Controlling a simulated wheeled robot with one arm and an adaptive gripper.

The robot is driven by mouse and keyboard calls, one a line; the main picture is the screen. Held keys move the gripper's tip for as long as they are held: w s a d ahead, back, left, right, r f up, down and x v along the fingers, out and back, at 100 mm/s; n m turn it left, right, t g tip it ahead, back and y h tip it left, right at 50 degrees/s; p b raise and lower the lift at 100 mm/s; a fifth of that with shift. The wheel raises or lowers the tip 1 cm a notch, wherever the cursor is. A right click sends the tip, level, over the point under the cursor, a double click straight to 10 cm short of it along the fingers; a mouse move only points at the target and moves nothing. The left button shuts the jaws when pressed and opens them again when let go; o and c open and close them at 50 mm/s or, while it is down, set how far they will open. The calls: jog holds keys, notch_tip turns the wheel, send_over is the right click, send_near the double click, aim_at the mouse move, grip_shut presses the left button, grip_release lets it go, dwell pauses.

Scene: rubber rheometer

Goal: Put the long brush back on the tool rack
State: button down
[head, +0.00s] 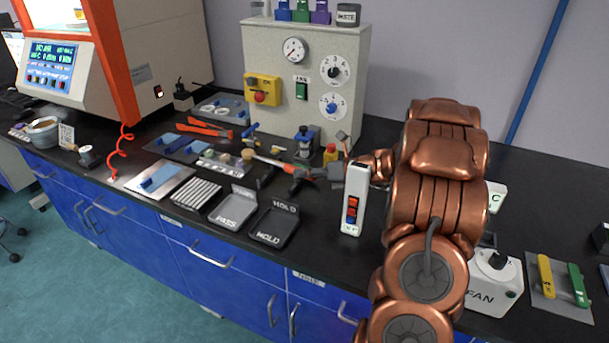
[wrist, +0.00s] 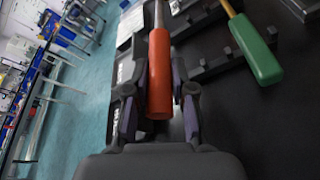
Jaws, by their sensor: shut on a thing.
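My gripper (wrist: 157,66) is shut on the orange handle of the long brush (wrist: 159,88) in the wrist view, one finger on each side. The brush's metal shaft runs away from the gripper, past the top edge of that view. In the head view the brush (head: 275,162) is held roughly level above the bench, its tan tip pointing left, with my gripper (head: 303,178) at its right end. A black notched rack (wrist: 212,65) lies to the right of the handle in the wrist view; a green-handled tool (wrist: 257,58) with a yellow shaft lies across it. I cannot tell the brush's height above the rack.
Black trays marked PASS (head: 235,211) and HOLD (head: 273,226) stand near the bench's front edge. A white box with coloured buttons (head: 353,200) stands right of them. The grey panel with a gauge (head: 310,80) stands behind. Small bottles (head: 305,140) stand behind the brush.

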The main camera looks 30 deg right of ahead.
jog(key=shift+s+r+p, duration=0.15)
jog(key=shift+p, duration=0.5)
jog(key=shift+f+b, duration=0.7)
jog(key=shift+f, duration=2.3)
jog(key=c, duration=0.9)
grip_release()
jog(key=shift+o, duration=0.3)
jog(key=o, duration=0.8)
jog(key=shift+o, duration=0.2)
notch_tip(320, 180, up, 10)
